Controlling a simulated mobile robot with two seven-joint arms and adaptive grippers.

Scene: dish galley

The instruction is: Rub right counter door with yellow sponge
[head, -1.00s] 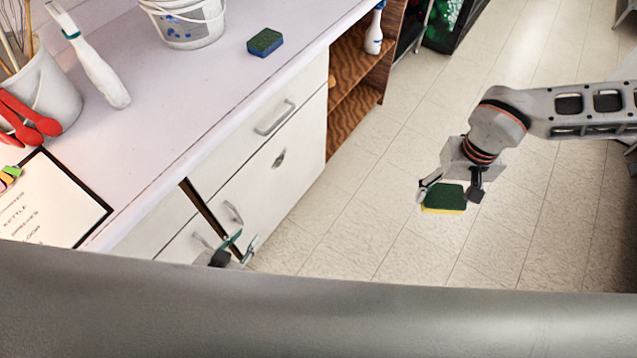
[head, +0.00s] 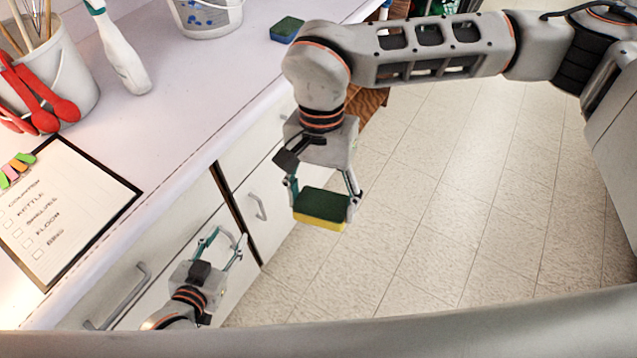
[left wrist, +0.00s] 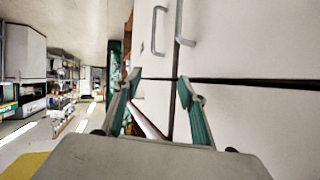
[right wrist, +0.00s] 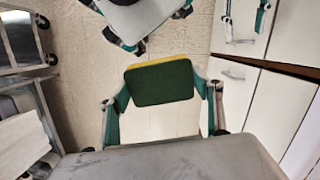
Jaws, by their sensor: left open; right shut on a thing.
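The right counter door (head: 274,218) is white, with a grey handle, just right of a dark gap in the cabinet front. My right gripper (head: 322,196) is shut on the yellow sponge (head: 322,206), which has a dark green top and yellow underside. The sponge is in front of the cabinet, apart from it as far as I can tell; it also shows in the right wrist view (right wrist: 163,83). My left gripper (head: 224,243) is open and empty near the cabinet front; its fingers (left wrist: 158,82) point toward the doors in the left wrist view.
A second, blue-based green sponge (head: 287,29) lies on the counter (head: 190,110). A white bucket (head: 207,20), spray bottle (head: 122,55), utensil bucket (head: 65,85) and checklist board (head: 62,205) stand or lie there too. The tiled floor (head: 430,200) is clear.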

